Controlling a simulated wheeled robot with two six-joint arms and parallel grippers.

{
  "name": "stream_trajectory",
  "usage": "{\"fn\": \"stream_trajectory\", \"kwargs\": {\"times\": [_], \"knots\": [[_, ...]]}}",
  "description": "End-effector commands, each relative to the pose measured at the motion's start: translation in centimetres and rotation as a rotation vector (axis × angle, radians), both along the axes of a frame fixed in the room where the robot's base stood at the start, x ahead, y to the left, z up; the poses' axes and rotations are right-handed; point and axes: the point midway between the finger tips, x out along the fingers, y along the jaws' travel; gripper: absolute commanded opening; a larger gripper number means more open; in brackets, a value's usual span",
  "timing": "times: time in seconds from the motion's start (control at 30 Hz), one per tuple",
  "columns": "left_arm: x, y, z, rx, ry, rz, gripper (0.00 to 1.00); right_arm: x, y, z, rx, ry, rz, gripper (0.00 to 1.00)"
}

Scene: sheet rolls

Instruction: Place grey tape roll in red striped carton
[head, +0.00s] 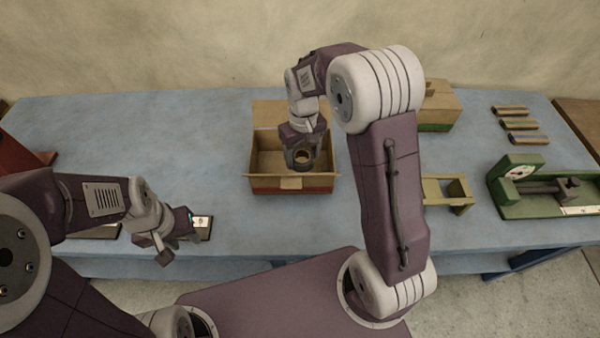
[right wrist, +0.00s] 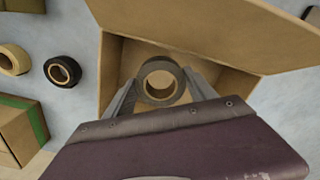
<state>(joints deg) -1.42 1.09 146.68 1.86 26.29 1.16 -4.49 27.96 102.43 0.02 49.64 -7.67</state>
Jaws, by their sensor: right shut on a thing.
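The red striped carton (head: 262,184) stands open on the blue table, its flaps spread outward; its inside (right wrist: 112,62) also shows in the right wrist view. My right gripper (head: 303,161) is down over the carton opening. It is shut on the grey tape roll (right wrist: 181,82), a grey ring with a tan core, with one finger on each side. In the head view the roll (head: 293,158) is partly hidden by the gripper. I cannot tell whether the roll touches the carton floor. My left gripper (head: 180,247) is over the table's front left edge; its jaws are unclear.
A green striped carton (head: 437,112) stands at the back right. A black tape roll (right wrist: 52,71) and a tan one (right wrist: 8,68) lie beside the red striped carton. A wooden holder (head: 432,190), a green fixture (head: 515,205) and several brown tubes (head: 512,124) are further right. The left rear table is clear.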

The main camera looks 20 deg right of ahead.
Motion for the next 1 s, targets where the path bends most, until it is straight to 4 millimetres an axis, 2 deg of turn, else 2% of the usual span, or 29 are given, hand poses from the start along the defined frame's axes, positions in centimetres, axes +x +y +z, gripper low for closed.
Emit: {"fn": "stream_trajectory", "kwargs": {"times": [0.03,0.1,0.33,0.57,0.97,1.0], "knots": [[0.0,0.0,-0.3,0.000,0.000,0.000,0.36,-0.1,0.0,-1.4,-0.001,0.004,0.000,0.23],[0.0,0.0,-0.4,0.000,0.000,0.000,0.36,-0.1,0.0,-2.7,-0.001,0.003,0.000,0.23],[0.0,0.0,-0.5,0.000,0.000,0.000,0.36,0.0,0.0,-3.8,0.000,-0.001,0.000,0.23],[0.0,0.0,-1.0,0.000,0.000,0.000,0.36,-0.1,0.0,-7.8,0.000,0.002,0.000,0.23],[0.0,0.0,-1.1,0.000,0.000,0.000,0.36,0.0,0.0,-8.4,0.000,-0.001,0.000,0.23],[0.0,0.0,-1.1,0.000,0.000,0.000,0.36,0.0,0.0,-8.4,0.000,-0.001,0.000,0.70]]}}
